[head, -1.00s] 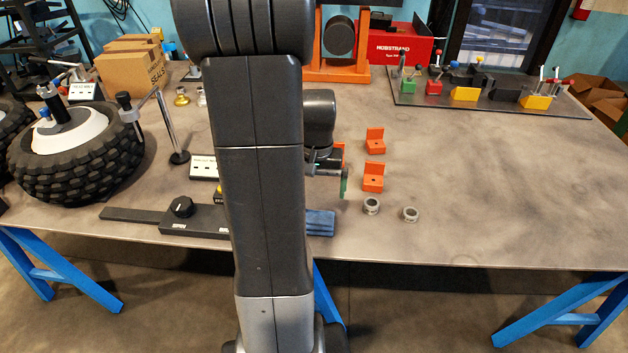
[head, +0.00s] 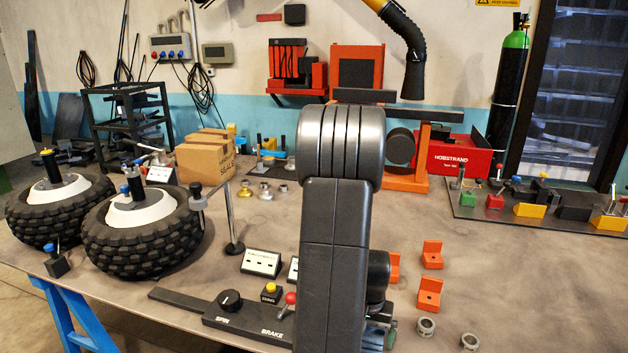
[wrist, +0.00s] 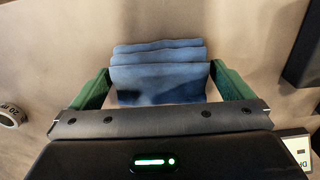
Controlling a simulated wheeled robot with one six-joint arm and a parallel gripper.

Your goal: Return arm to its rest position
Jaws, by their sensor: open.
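My gripper shows in the wrist view with its two green fingers (wrist: 160,70) spread wide apart. A folded blue cloth (wrist: 160,84) lies on the bench beyond and between the fingers; I cannot tell whether they touch it. In the head view my dark arm (head: 335,245) rises in the middle of the picture, bent at a high elbow. My wrist (head: 378,275) shows just right of the arm, low over the bench. The fingers are mostly hidden there, and only a sliver of the cloth is visible.
Left of my arm are a spin/brake control box (head: 230,316), an upright metal post (head: 232,215) and two large tyres (head: 140,240). Right are orange brackets (head: 429,294) and grey rings (head: 426,326). A clamp board (head: 480,212) lies farther right. The bench (head: 540,280) between is clear.

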